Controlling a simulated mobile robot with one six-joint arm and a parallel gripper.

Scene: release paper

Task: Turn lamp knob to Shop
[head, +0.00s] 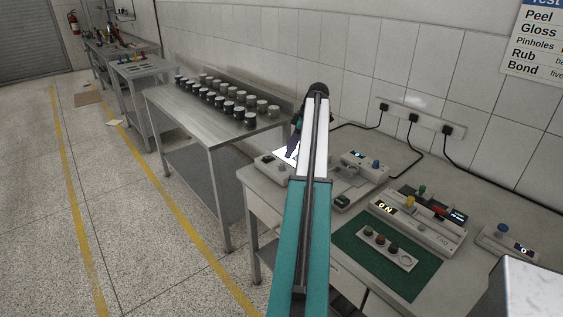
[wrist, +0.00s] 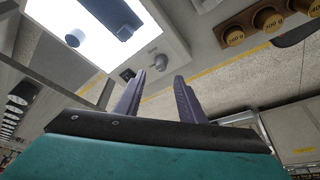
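The lamp unit is a pale box with a bright white lit panel (head: 284,154), partly hidden behind my arm in the head view. In the wrist view the lit panel (wrist: 75,25) fills the upper left, with dark parts across it. A small grey knob (wrist: 155,61) sits on the pale face beside the panel, near a black switch (wrist: 127,74). I cannot tell which lamp setting it points to; no "Shop" label is readable. My gripper (wrist: 160,77) is open and empty, its two purple fingers apart near the grey knob. I cannot see contact with it.
Right of the lamp unit stand a box with a blue knob (head: 375,164), a long grey device (head: 415,224) and a green mat (head: 352,238). Several weights (wrist: 268,21) show in the wrist view.

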